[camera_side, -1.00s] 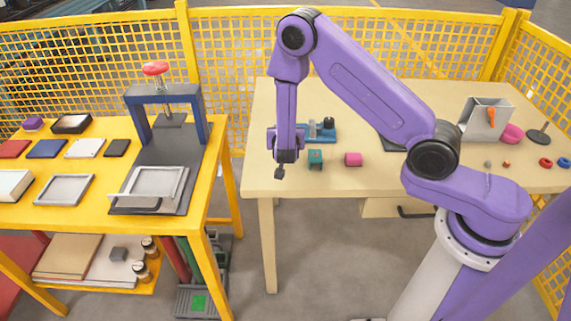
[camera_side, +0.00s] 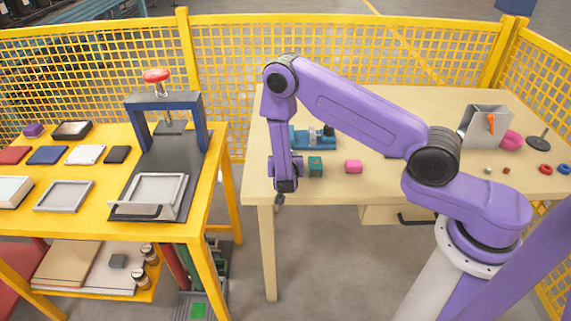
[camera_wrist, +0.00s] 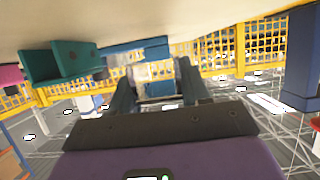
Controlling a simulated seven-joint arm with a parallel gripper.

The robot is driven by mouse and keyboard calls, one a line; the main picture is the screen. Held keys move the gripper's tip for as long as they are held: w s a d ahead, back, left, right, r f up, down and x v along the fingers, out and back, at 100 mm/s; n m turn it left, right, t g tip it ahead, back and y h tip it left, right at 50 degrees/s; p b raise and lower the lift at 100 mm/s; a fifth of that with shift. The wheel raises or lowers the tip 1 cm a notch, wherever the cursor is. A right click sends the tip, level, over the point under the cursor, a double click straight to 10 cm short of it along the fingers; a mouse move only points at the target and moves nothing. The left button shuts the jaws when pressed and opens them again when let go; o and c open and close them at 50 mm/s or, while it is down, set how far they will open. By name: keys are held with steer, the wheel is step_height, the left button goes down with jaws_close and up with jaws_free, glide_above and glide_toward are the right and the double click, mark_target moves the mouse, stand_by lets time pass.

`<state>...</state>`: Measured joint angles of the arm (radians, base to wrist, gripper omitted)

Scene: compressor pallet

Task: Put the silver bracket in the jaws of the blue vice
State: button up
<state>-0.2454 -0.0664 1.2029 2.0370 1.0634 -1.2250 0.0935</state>
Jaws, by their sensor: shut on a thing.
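The blue vice (camera_side: 300,139) sits on the pale table, with a grey metal part and a dark knob on it. In the wrist view its blue body (camera_wrist: 150,47) shows ahead, beyond the fingertips. My gripper (camera_side: 279,200) is at the table's front left edge, in front of the vice and apart from it. In the wrist view my gripper (camera_wrist: 156,82) has its two dark fingers around a pale silvery piece, which I take as the silver bracket (camera_wrist: 158,99). The bracket is mostly hidden and too small to make out in the side view.
A grey bin (camera_side: 476,126) is further right. A yellow table (camera_side: 100,231) with a blue-framed press (camera_side: 195,118) stands left, across a gap. Yellow mesh fencing runs behind.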

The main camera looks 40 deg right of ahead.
steer(key=shift+f, duration=1.25)
steer(key=shift+f, duration=0.15)
steer(key=o, duration=1.1)
steer(key=shift+a, duration=0.1)
steer(key=v, duration=1.7)
steer(key=shift+a, duration=0.2)
